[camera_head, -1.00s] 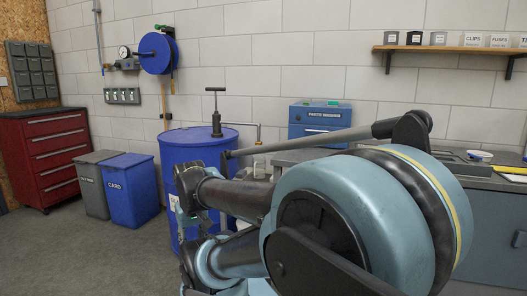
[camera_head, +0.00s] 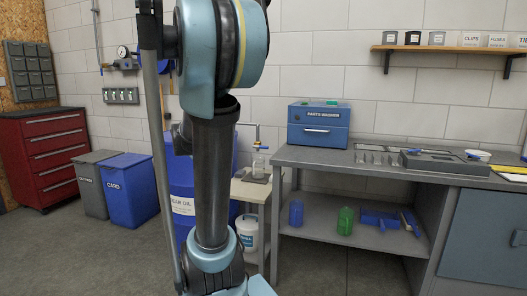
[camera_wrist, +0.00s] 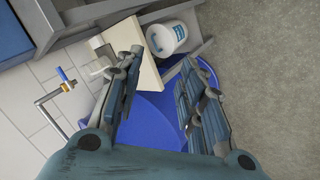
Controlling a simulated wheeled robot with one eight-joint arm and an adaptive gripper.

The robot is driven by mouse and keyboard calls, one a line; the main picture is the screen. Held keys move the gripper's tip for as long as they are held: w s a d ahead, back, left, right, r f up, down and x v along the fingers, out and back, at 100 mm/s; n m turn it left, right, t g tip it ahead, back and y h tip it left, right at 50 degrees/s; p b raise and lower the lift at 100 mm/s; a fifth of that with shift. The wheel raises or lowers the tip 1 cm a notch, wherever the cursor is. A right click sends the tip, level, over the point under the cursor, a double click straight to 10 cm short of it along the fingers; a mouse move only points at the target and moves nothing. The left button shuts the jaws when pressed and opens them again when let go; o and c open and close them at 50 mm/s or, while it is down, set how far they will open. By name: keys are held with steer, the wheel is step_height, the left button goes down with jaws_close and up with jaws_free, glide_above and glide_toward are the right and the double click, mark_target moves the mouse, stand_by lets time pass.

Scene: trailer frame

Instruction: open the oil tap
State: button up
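The oil tap (camera_head: 257,141) is at the end of a thin pipe from the blue oil drum (camera_head: 181,178), right of my arm in the head view. In the wrist view the tap (camera_wrist: 66,82) is at the left, with a blue handle and a brass-coloured body. A clear glass container (camera_head: 259,167) stands below it on a pale stand (camera_head: 250,190). My gripper (camera_wrist: 158,65) is open in the wrist view, with nothing seen between its fingers. The tap is outside the fingers, apart from them. My arm hides much of the drum in the head view.
A workbench (camera_head: 380,165) with a blue parts washer (camera_head: 319,125) stands right of the tap. Two bins, one grey (camera_head: 88,182) and one blue (camera_head: 131,190), stand left of the drum. The front floor is clear.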

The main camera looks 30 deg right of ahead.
steer(key=w+d+r+n+h, duration=0.1)
steer(key=w+d+h, duration=0.1)
steer(key=w+d, duration=0.55)
steer(key=w+d+r+h, duration=0.2)
steer(key=w+d+h, duration=0.1)
steer(key=w+d, duration=0.5)
steer(key=n+t+h, duration=0.1)
steer(key=n+h, duration=0.2)
glide_toward(263, 148)
steer(key=shift+h, duration=0.3)
steer(key=x, duration=1.1)
steer(key=shift+w+f, duration=0.1)
steer(key=shift+f, duration=0.1)
jaws_close()
